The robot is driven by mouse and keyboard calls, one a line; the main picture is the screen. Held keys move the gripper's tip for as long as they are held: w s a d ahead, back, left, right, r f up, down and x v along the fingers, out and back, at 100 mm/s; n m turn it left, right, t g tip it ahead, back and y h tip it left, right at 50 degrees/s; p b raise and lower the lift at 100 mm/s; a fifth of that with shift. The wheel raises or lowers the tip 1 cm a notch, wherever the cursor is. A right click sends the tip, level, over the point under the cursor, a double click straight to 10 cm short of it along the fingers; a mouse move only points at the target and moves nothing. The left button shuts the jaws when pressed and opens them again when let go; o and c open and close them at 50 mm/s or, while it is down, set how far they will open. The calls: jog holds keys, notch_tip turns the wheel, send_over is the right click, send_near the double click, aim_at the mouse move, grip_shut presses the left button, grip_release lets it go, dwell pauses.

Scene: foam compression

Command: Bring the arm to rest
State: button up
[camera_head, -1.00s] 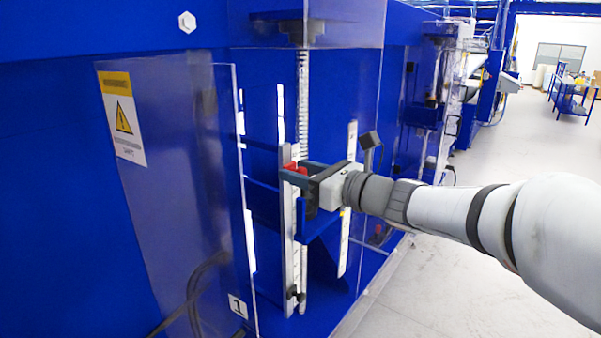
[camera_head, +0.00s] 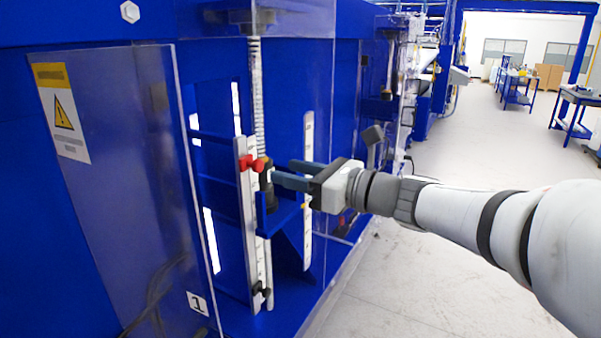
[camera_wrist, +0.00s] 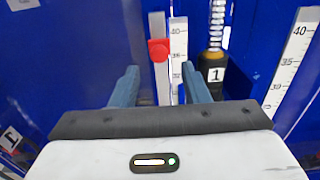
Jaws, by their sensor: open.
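My gripper (camera_head: 283,173) is open and empty in the head view. Its two blue-grey fingers point left toward the blue machine, just right of a red clamp (camera_head: 252,164) on a white upright scale. In the wrist view the fingers (camera_wrist: 160,86) stand apart, with the red clamp (camera_wrist: 158,50) and the scale (camera_wrist: 178,50) showing beyond the gap. A black cylinder labelled 1 (camera_wrist: 213,73) stands under a spring beyond the right finger. My arm comes in from the right side of the head view.
The blue machine has a clear guard panel (camera_head: 130,190) at left with a warning sign (camera_head: 60,112), and more clear panel edges near my gripper. A second scale (camera_head: 308,190) stands behind it. Open grey floor (camera_head: 430,275) lies to the right, with benches (camera_head: 517,88) far off.

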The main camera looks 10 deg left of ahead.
jog(key=shift+f, duration=0.1)
jog(key=s+d+f+n+g+h, duration=0.2)
jog(key=s+d+f+n+h, duration=0.1)
jog(key=s+f+n+h, duration=0.25)
jog(key=s+d+f+n+g+h, duration=0.2)
jog(key=s+d+f+n, duration=0.3)
jog(key=f, duration=0.4)
jog(key=s+d+f+n+h, duration=0.3)
jog(key=d+f+n+h, duration=0.1)
jog(key=d+n, duration=0.2)
jog(key=s+d+f+n+h, duration=0.3)
jog(key=d+f+n+h, duration=0.1)
jog(key=d, duration=0.5)
jog(key=shift+s+f+n+h, duration=0.2)
jog(key=shift+n+h, duration=0.35)
jog(key=shift+n, duration=0.5)
jog(key=shift+c, duration=0.6)
jog(key=shift+a, duration=0.1)
